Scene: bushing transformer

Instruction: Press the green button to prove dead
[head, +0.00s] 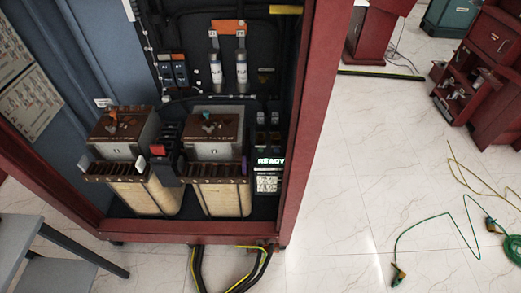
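An open red cabinet (314,110) fills the left half of the head view. Inside at its lower right is a small dark device with a lit display (269,161) reading "READY" and a pale panel (267,183) of small markings below it. I cannot make out a green button for certain. My gripper is not in view.
A red-topped part (157,150) sits between the transformer blocks. Two upright fuse-like cylinders (241,68) stand behind. A grey table (60,235) is at lower left. Green cable with clamps (397,275) lies on the right floor; tiled floor (345,205) beside the cabinet is clear.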

